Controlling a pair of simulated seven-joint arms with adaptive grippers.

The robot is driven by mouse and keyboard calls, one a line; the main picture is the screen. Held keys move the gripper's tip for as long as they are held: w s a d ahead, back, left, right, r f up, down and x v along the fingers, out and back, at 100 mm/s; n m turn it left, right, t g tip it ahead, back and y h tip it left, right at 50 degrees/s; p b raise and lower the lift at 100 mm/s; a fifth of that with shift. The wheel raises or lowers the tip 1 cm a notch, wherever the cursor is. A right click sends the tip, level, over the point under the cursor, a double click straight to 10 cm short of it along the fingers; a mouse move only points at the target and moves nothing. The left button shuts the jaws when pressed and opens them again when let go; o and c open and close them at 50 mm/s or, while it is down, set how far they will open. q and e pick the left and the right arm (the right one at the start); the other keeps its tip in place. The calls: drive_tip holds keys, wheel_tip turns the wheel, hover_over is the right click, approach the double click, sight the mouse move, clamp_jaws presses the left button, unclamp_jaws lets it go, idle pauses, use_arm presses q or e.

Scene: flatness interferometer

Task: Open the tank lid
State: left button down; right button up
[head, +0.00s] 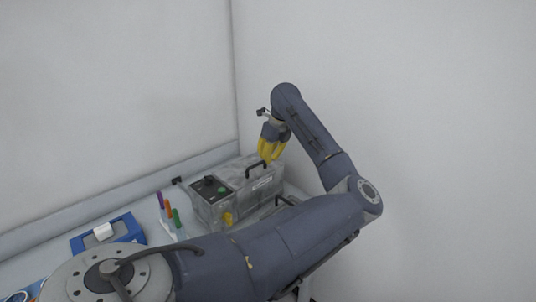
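The tank is a grey box (238,202) against the back wall, near the middle of the head view. A black handle (256,168) stands on its upper part, above a pale label. Whether this part is the lid, and whether it is raised, I cannot tell clearly. A second black handle (285,200) shows lower right, partly hidden by my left arm. My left gripper (271,157) has yellow fingers pointing down, with a gap between them. It is open and empty, close above and right of the upper handle; contact is unclear. My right gripper is not in view.
A black panel with a green button (221,190) is on the tank's left part. A small yellow part (228,218) shows at its front. Coloured pens or vials (168,208) and a blue holder (126,228) stand left. Walls rise close behind.

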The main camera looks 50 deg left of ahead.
sight(263, 173)
use_arm(q)
drive_tip(key=shift+x, duration=3.55)
drive_tip(key=shift+s+a+r, duration=0.1)
drive_tip(key=shift+a+r, duration=0.05)
drive_tip(key=shift+r, duration=0.05)
